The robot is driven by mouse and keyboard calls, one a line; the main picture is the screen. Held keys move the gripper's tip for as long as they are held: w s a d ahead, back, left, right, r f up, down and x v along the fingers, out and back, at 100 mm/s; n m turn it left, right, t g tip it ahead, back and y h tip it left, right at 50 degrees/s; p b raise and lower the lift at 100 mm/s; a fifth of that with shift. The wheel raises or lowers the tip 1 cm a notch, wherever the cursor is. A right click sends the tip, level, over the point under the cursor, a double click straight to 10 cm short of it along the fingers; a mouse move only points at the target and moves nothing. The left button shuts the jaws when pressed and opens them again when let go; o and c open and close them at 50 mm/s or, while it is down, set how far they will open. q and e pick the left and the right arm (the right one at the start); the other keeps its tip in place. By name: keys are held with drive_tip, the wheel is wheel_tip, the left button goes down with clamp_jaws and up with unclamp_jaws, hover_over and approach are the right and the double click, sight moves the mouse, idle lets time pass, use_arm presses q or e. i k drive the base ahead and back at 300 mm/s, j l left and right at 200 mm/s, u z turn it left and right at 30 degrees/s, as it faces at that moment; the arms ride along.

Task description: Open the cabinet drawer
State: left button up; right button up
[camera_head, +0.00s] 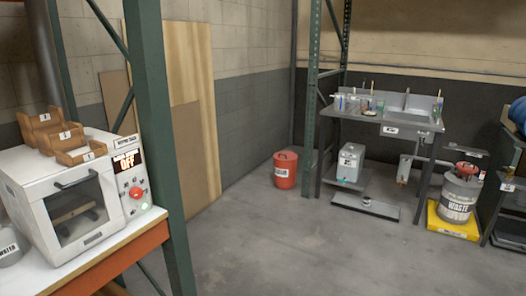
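I cannot make out a cabinet with a drawer for certain in the head view. A white oven-like box (117,229) stands on the bench at the left. Its glass front door (78,212) looks shut and has a dark bar handle (76,180). Small labelled wooden trays (58,131) sit on top of the box. Neither of my grippers is in view.
A green rack post (160,130) rises beside the bench. A red bin (285,170) stands on the floor. A sink bench (385,119) is at the back, with a waste drum (458,198) on a yellow base (452,227) to its right. The middle floor is clear.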

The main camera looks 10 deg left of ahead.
sight(67, 240)
drive_tip(key=u, duration=1.35)
drive_tip(key=i+j+z, duration=0.2)
drive_tip(key=z, duration=0.15)
